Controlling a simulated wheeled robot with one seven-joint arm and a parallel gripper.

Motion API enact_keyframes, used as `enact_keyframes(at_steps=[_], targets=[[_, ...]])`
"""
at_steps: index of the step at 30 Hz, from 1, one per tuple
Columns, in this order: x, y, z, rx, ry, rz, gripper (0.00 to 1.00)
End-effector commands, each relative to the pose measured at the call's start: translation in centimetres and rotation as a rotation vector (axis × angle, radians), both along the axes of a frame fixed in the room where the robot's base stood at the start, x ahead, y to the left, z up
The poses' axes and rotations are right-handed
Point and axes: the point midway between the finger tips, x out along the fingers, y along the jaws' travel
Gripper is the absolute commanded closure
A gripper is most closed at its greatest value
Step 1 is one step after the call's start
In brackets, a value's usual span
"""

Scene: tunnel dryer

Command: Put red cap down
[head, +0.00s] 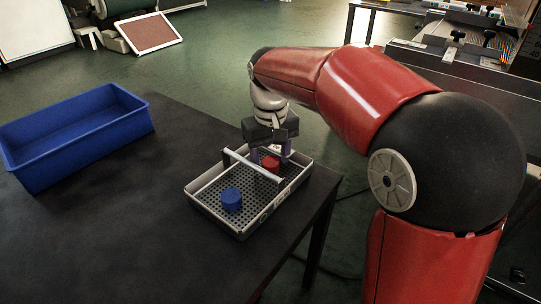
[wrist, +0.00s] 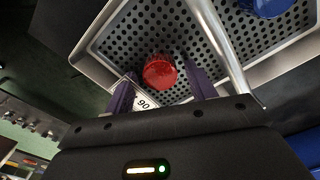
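The red cap (head: 271,162) is in the metal tray (head: 240,233) with a perforated floor, on the far side of the tray's handle bar. In the wrist view the red cap (wrist: 159,72) appears to rest on the tray floor. My gripper (head: 270,154) is over that part of the tray, pointing down. In the wrist view its purple fingers (wrist: 160,80) stand apart on either side of the cap, with a visible gap on each side. A blue cap (head: 231,199) sits in the tray on the near side of the bar.
The tray stands near the right edge of the dark table (head: 120,230). A blue bin (head: 120,128) stands on the table at the left. The handle bar (head: 250,165) rises across the tray close to my gripper. The table between bin and tray is clear.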

Motion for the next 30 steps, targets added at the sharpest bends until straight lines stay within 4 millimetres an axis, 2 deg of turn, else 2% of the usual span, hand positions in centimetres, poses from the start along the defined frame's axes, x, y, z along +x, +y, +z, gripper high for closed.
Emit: enact_keyframes(at_steps=[11,14,24,30], targets=[[0.0,0.0,0.6,0.0,0.0,0.0,0.42],[0.1,0.0,2.0,0.001,-0.003,0.0,0.42],[0.1,0.0,9.2,0.001,-0.003,0.0,0.42],[0.1,0.0,11.8,0.0,-0.001,0.0,0.42]])
